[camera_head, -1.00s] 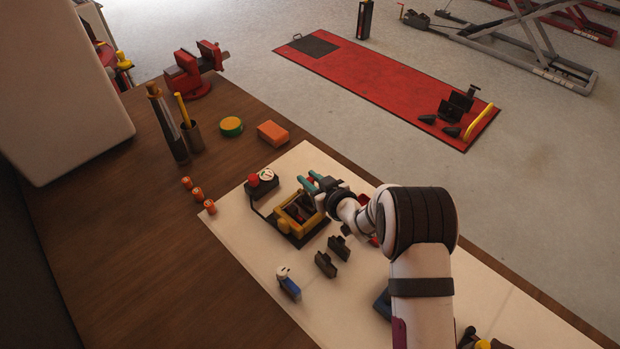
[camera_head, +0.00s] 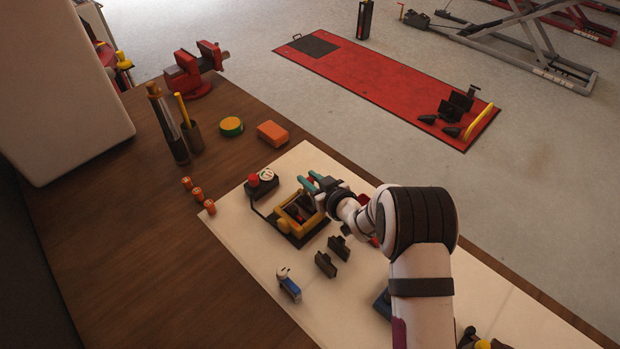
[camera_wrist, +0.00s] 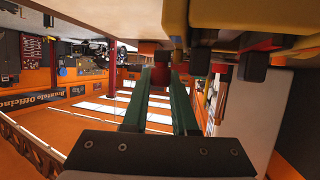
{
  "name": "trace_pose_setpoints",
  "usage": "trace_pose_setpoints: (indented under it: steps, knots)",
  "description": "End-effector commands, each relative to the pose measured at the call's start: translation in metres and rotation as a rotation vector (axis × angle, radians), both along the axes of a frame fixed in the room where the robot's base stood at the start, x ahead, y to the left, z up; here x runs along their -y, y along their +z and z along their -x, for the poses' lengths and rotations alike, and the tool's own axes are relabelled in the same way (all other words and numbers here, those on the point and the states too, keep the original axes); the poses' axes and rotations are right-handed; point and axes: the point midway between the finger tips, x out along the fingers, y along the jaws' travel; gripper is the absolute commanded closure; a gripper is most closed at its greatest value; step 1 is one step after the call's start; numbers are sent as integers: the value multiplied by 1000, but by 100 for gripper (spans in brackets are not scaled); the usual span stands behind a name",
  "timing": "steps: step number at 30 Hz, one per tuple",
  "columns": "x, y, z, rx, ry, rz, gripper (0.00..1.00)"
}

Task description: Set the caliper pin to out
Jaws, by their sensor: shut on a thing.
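The yellow caliper (camera_head: 283,227) sits on a dark base plate on the pale mat. It also shows in the wrist view as a yellow body (camera_wrist: 262,18) along the top right. My gripper (camera_head: 309,182) is at the caliper's far right side, with its teal fingers beside the yellow frame. In the wrist view the two green fingers of my gripper (camera_wrist: 161,80) are close together and shut on a small reddish end, which I take as the caliper pin (camera_wrist: 161,57). Most of the pin is hidden by the fingers and caliper, so its position is hard to tell.
A red button and a round dial on a dark box (camera_head: 260,181) stand just left of the caliper. Black blocks (camera_head: 326,264) and a blue-and-white item (camera_head: 289,285) stand in front. An orange block (camera_head: 273,133) lies behind. Bare mat lies left of the blocks.

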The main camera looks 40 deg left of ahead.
Motion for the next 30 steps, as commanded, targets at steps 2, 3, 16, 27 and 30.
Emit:
trace_pose_setpoints:
  steps: [2, 3, 16, 27, 30]
  knots:
    - [1, 0, -1, 0, -2, 1, 100]
    - [1, 0, -1, 0, -2, 1, 100]
    - [0, 0, -53, 0, -1, -3, 100]
    - [0, 0, -84, -1, -4, 0, 100]
    - [1, 0, -84, -1, -6, 0, 100]
